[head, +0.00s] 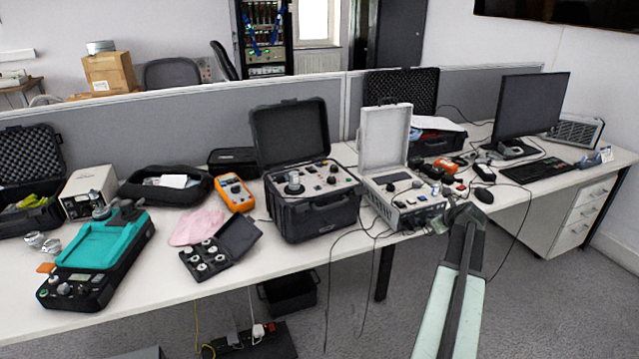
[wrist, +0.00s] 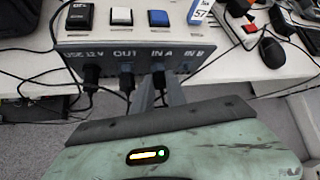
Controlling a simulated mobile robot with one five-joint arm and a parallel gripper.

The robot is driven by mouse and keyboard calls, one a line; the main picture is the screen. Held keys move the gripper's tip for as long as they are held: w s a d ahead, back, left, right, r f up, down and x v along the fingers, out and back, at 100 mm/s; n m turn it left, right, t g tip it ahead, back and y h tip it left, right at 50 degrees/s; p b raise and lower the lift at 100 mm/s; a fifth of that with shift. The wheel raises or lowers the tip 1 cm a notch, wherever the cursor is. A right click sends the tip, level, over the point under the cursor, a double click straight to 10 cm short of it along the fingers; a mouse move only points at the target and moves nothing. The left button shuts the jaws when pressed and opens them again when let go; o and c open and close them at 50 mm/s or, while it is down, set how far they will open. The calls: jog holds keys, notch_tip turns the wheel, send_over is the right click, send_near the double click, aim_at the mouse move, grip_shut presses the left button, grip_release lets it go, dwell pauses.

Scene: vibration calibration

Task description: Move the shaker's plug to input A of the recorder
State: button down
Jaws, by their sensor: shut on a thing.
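The recorder (head: 408,207) is a grey box with an open pale lid, on the table right of centre. The wrist view shows its front panel (wrist: 100,55) with sockets labelled DSC 12 V, OUT, IN A and IN B. Dark plugs sit at DSC 12 V (wrist: 91,74) and OUT (wrist: 127,80). My gripper (head: 462,212) is at the recorder's front right; in the wrist view its fingers (wrist: 160,88) are shut on a dark plug (wrist: 158,78) at IN A. The fingers partly hide it, so I cannot tell how deep it sits. The black case with a silver cylinder (head: 293,183) looks like the shaker.
Cables (head: 372,262) hang over the table's front edge below the recorder. A monitor (head: 530,105), keyboard and mouse (head: 484,195) stand to the right. A multimeter (head: 235,192), a tray of small parts (head: 205,262) and a teal instrument (head: 98,245) lie to the left.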

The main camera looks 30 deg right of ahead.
dwell(0.4)
jog(key=m+y, duration=0.1)
jog(key=y+p, duration=0.1)
jog(key=y, duration=0.1)
jog(key=shift+d+m, duration=0.25)
jog(key=shift+m, duration=0.15)
jog(key=c, duration=1.3)
grip_release()
jog(key=shift+o, duration=0.2)
jog(key=shift+s+r, duration=0.1)
jog(key=shift+p+v, duration=1.7)
jog(key=shift+v, duration=0.7)
